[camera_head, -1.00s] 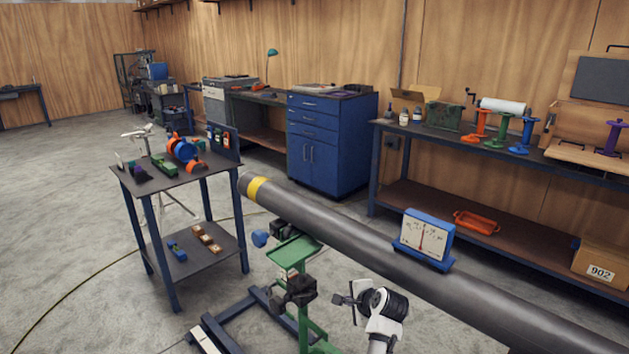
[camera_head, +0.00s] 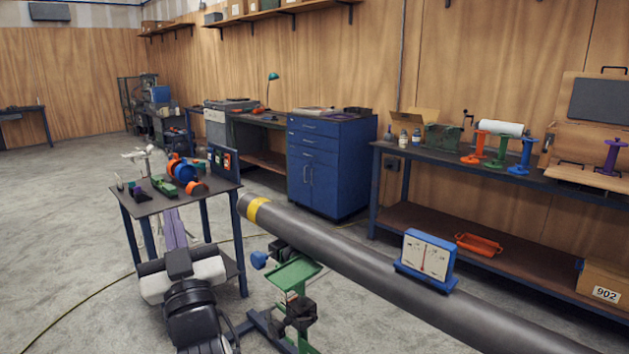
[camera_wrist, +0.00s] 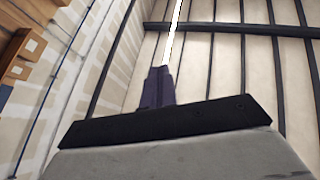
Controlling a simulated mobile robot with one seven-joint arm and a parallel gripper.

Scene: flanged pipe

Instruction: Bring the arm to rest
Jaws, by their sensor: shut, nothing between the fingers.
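My gripper (camera_head: 173,214) is at the lower left of the head view, in front of the small dark table (camera_head: 148,205). Its narrow purplish fingers point up and away from the camera, and part of the arm hides the table's lower shelf. In the wrist view my gripper (camera_wrist: 160,72) shows its fingers together beyond a black bar, with nothing held. It faces up to the ceiling and upper wall.
The long grey pipe (camera_head: 340,252) with a yellow band runs to the right of my arm, above the green stand (camera_head: 293,274). A blue-framed gauge (camera_head: 427,258) sits on the pipe. A blue cabinet (camera_head: 325,180) stands behind. Open floor (camera_head: 60,220) lies at left.

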